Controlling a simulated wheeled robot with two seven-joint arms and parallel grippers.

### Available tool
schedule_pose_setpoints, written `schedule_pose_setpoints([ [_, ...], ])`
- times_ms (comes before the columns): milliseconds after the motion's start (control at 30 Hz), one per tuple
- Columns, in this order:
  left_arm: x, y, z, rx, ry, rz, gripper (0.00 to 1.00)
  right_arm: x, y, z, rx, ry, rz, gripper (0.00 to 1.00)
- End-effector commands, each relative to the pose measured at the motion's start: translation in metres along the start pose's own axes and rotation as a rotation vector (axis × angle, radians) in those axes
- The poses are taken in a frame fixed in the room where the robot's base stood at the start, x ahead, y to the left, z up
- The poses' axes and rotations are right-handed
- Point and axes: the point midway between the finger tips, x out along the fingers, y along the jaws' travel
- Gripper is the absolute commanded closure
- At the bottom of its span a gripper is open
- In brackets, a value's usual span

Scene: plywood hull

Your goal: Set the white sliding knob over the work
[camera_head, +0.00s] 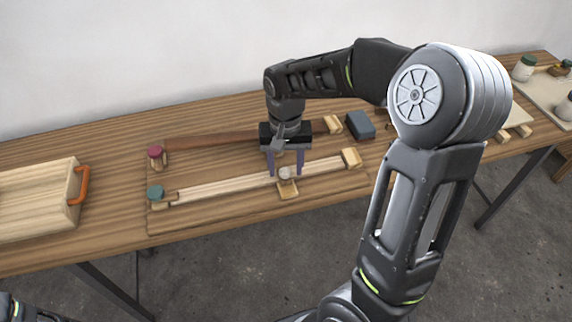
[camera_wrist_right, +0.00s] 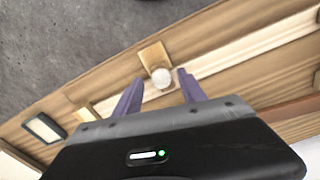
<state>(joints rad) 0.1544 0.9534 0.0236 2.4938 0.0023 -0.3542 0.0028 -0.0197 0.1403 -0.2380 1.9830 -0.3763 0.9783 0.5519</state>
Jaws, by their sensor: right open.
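The white sliding knob (camera_head: 285,173) sits on a small wooden block at the front edge of a pale wooden strip (camera_head: 225,186) on the bench board. In the right wrist view the knob (camera_wrist_right: 161,78) is a round white ball between and just beyond the fingertips. My right gripper (camera_head: 285,173) points down over it with its purple fingers apart, one on each side. The fingers (camera_wrist_right: 158,82) show no contact with the knob in the wrist view. Only a small part of my left arm shows at the bottom left corner; its gripper is out of view.
A red knob (camera_head: 155,153) and a green knob (camera_head: 156,192) stand at the board's left end. A wooden tray with an orange handle (camera_head: 79,185) is at the left. A blue-grey block (camera_head: 360,125) and small wooden blocks lie behind at the right. Jars stand far right.

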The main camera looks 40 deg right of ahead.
Motion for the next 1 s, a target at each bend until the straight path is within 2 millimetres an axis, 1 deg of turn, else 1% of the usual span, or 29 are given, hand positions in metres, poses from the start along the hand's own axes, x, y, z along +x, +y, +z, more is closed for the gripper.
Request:
schedule_pose_setpoints([
  [167, 0.002, -0.001, 0.0, 0.0, 0.0, 0.0, 0.37, -0.018, -0.001, -0.001, 0.0, 0.004, -0.003, 0.52],
  [400, 0.005, -0.001, -0.001, 0.001, 0.001, 0.002, 0.37, -0.058, 0.0, -0.001, 0.001, 0.005, -0.003, 0.52],
  [500, 0.005, -0.002, -0.001, 0.001, 0.001, 0.002, 0.37, -0.07, 0.0, -0.001, 0.001, 0.005, -0.003, 0.52],
  [633, 0.005, -0.002, -0.001, 0.001, 0.002, 0.002, 0.37, -0.077, 0.0, -0.001, 0.001, 0.004, -0.002, 0.52],
  [1000, 0.005, -0.001, -0.001, 0.001, 0.002, 0.002, 0.37, -0.077, 0.0, -0.001, 0.001, 0.003, -0.001, 0.52],
])
